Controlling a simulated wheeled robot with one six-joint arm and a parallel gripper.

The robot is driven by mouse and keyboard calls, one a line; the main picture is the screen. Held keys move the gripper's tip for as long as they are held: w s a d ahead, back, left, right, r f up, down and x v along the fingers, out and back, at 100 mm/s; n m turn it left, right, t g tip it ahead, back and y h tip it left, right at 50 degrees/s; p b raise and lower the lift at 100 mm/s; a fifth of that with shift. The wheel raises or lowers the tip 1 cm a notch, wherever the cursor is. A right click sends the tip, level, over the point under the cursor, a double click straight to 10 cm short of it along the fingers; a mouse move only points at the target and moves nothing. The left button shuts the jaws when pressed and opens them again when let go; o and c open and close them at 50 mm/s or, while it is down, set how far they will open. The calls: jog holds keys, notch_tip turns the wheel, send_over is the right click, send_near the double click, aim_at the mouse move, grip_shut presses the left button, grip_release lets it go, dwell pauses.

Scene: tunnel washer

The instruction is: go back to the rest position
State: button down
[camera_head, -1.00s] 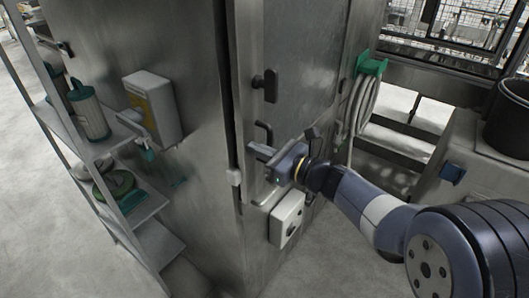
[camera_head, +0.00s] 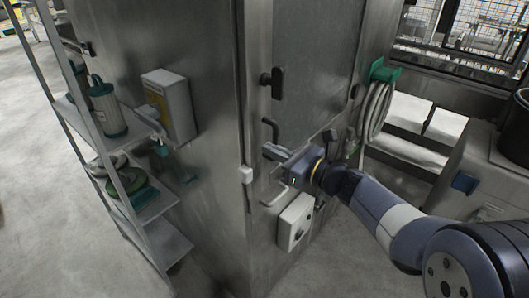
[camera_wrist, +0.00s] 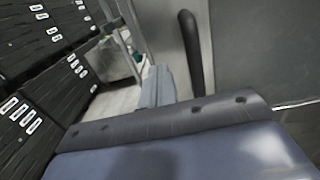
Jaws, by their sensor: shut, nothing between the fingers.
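My gripper (camera_head: 270,150) is shut and empty in the head view, in front of the grey metal cabinet's door (camera_head: 312,75). Its fingers (camera_wrist: 155,88) show in the wrist view close to a dark bar handle (camera_wrist: 190,45). In the head view this handle (camera_head: 270,130) stands just above the fingers. I cannot tell whether they touch it. The door looks closed.
A shelf rack (camera_head: 65,130) with canisters and a white box (camera_head: 168,105) are left of the door. A control box (camera_head: 294,222) sits below my gripper. A hose on a green holder (camera_head: 384,72) hangs to the right. Grey floor (camera_head: 30,220) is clear at left.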

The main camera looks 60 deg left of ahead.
aim_at(254, 141)
jog(key=b+v, duration=0.2)
jog(key=v, duration=0.8)
jog(key=shift+d, duration=0.25)
jog(key=shift+f, duration=0.15)
jog(key=p+x, duration=0.1)
jog(key=x, duration=0.3)
jog(key=p+x, duration=0.1)
jog(key=x, duration=0.4)
jog(key=p+x, duration=0.1)
jog(key=x, duration=0.3)
jog(key=shift+w+a+f, duration=0.1)
jog(key=shift+w+a, duration=0.05)
jog(key=shift+a, duration=0.45)
jog(key=shift+d+r, duration=0.1)
jog(key=shift+r, duration=0.15)
